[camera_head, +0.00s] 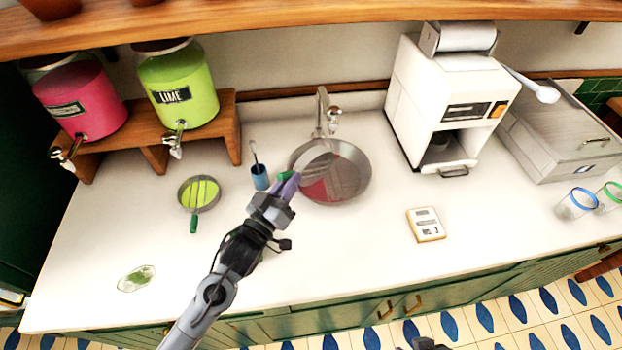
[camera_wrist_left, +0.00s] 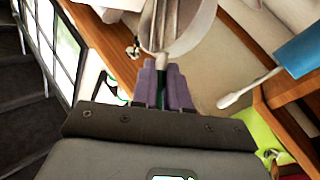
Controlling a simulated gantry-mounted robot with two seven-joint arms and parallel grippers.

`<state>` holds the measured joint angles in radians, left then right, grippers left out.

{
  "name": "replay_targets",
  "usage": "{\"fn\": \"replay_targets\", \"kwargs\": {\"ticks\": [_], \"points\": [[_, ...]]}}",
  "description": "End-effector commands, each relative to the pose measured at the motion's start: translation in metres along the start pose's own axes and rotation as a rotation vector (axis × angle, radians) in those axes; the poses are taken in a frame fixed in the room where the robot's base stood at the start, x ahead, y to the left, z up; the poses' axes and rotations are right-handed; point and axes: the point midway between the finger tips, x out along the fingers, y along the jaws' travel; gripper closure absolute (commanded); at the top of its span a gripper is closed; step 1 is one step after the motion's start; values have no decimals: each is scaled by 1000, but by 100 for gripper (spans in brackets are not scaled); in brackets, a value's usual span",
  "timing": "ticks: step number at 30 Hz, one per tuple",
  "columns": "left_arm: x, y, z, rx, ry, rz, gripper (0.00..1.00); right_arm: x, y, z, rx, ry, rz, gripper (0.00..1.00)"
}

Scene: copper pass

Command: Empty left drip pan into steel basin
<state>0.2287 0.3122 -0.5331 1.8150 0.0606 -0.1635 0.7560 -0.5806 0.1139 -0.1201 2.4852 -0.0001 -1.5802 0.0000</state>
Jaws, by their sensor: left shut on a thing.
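My left gripper (camera_head: 288,184) is shut on the green handle of a drip pan (camera_head: 314,164). It holds the pan tilted over the left part of the steel basin (camera_head: 356,189). In the left wrist view the purple fingers (camera_wrist_left: 166,84) close around the handle, and the grey round pan (camera_wrist_left: 196,22) extends beyond them. Red-pink liquid shows in the basin beneath the pan. Whether any liquid stays in the pan is unclear. A dark piece at the bottom edge of the head view may be my right gripper; its jaws do not show.
A second pan (camera_head: 199,193) with lime-green liquid sits on the counter. A blue brush holder (camera_head: 260,178) stands close left of the basin. A faucet (camera_head: 324,112) rises behind the basin. Pink (camera_head: 82,100) and lime (camera_head: 178,84) dispensers stand on a shelf. The front counter is mostly clear.

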Motion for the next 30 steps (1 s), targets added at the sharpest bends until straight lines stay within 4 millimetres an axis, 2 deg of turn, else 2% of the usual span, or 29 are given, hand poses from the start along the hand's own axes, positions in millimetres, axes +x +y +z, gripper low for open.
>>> {"fn": "replay_targets", "kwargs": {"ticks": [11, 18, 25, 30], "points": [[5, -9, -3, -96, -36, -27, 100, -5, 1, -1, -3, -6, 2, 57], [12, -25, -10, -245, -87, -72, 100, -16, 3, -4, -10, -7, 8, 57], [25, -48, -19, -374, -131, -112, 100, -52, 4, -16, -10, -5, 8, 57], [29, -53, -27, -447, -156, -132, 100, -74, 4, -23, -8, -5, 6, 57]]}}
